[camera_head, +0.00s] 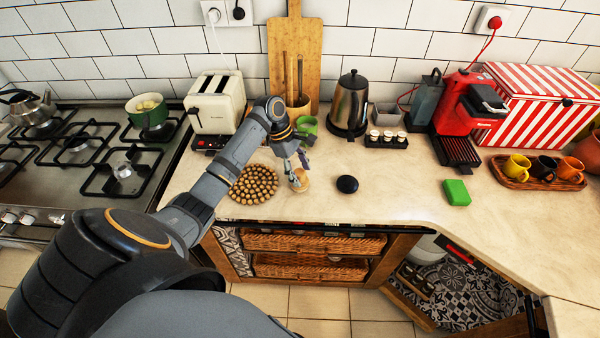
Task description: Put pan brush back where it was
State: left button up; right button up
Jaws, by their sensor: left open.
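A small light-wood round piece (300,181), which looks like the pan brush, is on the counter near its front, just right of the round mat. My left gripper (296,170) reaches down to it from behind and above. Its fingers are open, close around or beside the top of the piece; I cannot tell whether they touch it. The fingers hide part of its upper side. My right gripper is out of view.
A round beaded mat (253,184) lies to the left, and a dark round object (347,184) to the right. A green cup (307,125), kettle (350,103) and spice jars (387,139) stand behind. A green sponge (457,192) lies farther right. The counter between them is clear.

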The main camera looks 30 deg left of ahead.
pick_arm(q)
jog(key=b+v, duration=0.1)
jog(key=v, duration=1)
jog(key=shift+r, duration=0.4)
jog(key=shift+a+f, duration=0.1)
